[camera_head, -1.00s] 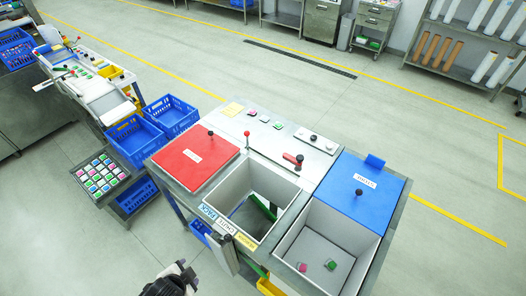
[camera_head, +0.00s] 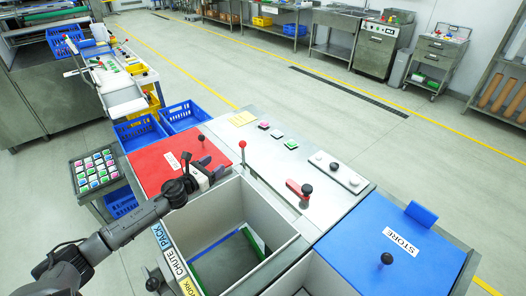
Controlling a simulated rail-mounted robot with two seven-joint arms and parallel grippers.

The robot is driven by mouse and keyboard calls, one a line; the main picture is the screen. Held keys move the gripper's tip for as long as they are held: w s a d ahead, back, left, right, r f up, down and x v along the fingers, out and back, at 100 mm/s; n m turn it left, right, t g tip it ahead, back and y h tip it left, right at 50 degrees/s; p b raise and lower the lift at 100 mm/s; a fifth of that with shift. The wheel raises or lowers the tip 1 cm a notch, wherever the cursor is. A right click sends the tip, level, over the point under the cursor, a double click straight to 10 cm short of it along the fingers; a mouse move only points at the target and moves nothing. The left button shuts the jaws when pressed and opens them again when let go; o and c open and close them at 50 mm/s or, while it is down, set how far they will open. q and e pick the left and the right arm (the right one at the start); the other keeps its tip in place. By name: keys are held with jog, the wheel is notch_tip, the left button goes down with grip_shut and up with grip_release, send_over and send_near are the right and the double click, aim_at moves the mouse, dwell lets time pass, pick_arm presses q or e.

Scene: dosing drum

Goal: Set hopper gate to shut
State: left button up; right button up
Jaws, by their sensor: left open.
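The worktop has a red lever with a black knob (camera_head: 304,192) on a pale panel, and an upright rod with a red ball (camera_head: 242,145) at the panel's left end. I cannot tell which of them, if either, is the hopper gate's handle; no label for it is readable. My left gripper (camera_head: 206,170) is open, above the right front part of the red lid (camera_head: 165,163), left of the red-ball rod and apart from it. Its fingertips are small and dark here. My right gripper is not in view.
An open grey bin (camera_head: 215,210) with a green strip inside lies in front of the panel. A blue lid marked STORE (camera_head: 380,262) with a black knob is at right. A white plate with knobs (camera_head: 335,170) and coloured buttons (camera_head: 277,133) sit on the panel. Blue crates (camera_head: 181,115) stand behind left.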

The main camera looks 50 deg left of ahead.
aim_at(240, 146)
pick_arm(q)
jog(key=shift+m+h, duration=0.3)
jog(key=shift+m, duration=0.5)
jog(key=w+a, duration=0.1)
jog(key=w, duration=0.3)
jog(key=w+b, duration=0.1)
jog(key=w, duration=0.3)
jog(key=w+a+b, duration=0.1)
jog(key=w, duration=0.3)
jog(key=shift+w+a+f, duration=0.1)
jog(key=shift+a, duration=0.25)
jog(key=shift+w+a, duration=0.2)
jog(key=shift+w, duration=1.1)
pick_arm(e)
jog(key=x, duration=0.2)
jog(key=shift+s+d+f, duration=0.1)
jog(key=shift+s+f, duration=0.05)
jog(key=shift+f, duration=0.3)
pick_arm(q)
grip_shut()
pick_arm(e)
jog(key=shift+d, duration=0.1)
